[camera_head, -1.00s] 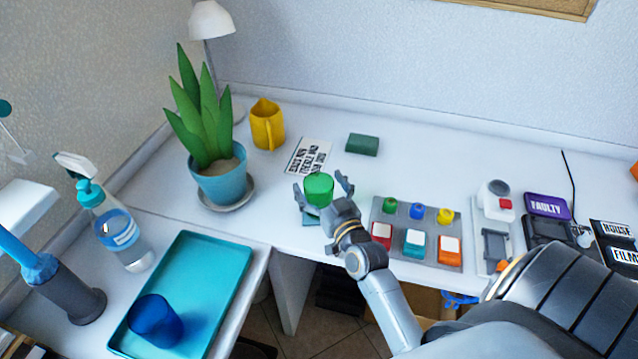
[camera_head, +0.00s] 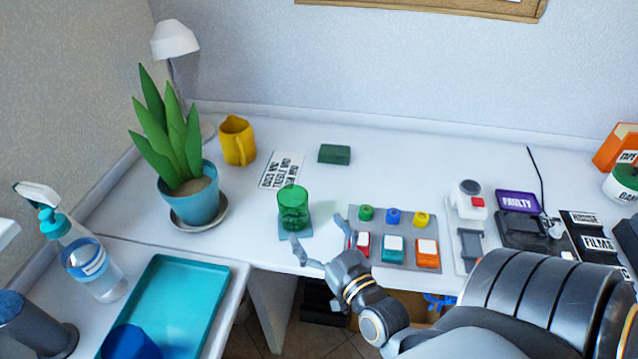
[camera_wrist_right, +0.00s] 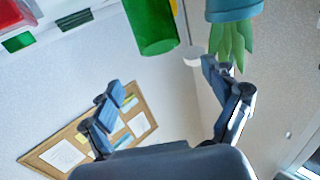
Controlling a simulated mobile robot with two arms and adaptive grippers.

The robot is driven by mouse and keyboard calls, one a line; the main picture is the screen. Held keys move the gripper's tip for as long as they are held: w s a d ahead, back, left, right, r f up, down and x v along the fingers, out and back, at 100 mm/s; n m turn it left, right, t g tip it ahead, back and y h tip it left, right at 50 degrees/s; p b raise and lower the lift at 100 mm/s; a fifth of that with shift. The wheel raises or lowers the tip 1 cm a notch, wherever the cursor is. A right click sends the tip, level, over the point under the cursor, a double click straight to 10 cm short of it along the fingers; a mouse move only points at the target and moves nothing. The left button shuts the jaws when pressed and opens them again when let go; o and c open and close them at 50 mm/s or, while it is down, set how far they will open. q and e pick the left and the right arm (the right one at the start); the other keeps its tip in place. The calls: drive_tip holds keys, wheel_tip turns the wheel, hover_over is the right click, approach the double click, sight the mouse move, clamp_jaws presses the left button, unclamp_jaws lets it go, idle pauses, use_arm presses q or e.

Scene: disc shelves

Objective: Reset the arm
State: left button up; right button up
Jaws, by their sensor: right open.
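My right gripper (camera_head: 321,253) is open and empty, just in front of and to the right of a green cup (camera_head: 293,209), with a gap between them. The cup stands upright on a small mat at the desk's front edge. The right wrist view shows my open fingers (camera_wrist_right: 165,80) with the green cup (camera_wrist_right: 150,22) beyond them, clear of both. My left gripper is not in view.
A grey tray (camera_head: 379,239) with coloured pieces lies just right of the gripper. A teal tray (camera_head: 200,275) lies at left.

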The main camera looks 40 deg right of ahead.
drive_tip(key=shift+s, duration=0.2)
drive_tip(key=shift+w+a, duration=0.1)
idle(0.4)
drive_tip(key=s+a+f+n+g+y, duration=0.3)
drive_tip(key=a+f+n+g+y, duration=0.15)
drive_tip(key=a+f+g, duration=0.35)
drive_tip(key=s+a+f+g+h, duration=0.1)
drive_tip(key=s+a+f+g, duration=0.15)
drive_tip(key=s+g, duration=0.65)
drive_tip(key=s+f+t+p, duration=0.1)
drive_tip(key=s+f, duration=0.1)
drive_tip(key=f, duration=1)
drive_tip(key=s+f+p, duration=0.1)
drive_tip(key=s+f, duration=0.1)
drive_tip(key=f, duration=1.1)
drive_tip(key=s+d+f+p, duration=0.1)
drive_tip(key=s+f, duration=0.6)
drive_tip(key=s, duration=0.1)
drive_tip(key=s+d+f, duration=0.2)
drive_tip(key=s+f, duration=0.5)
drive_tip(key=s, duration=0.1)
drive_tip(key=shift+s+d+g+p, duration=0.3)
drive_tip(key=shift+s+g+p, duration=0.05)
drive_tip(key=shift+g+p, duration=0.05)
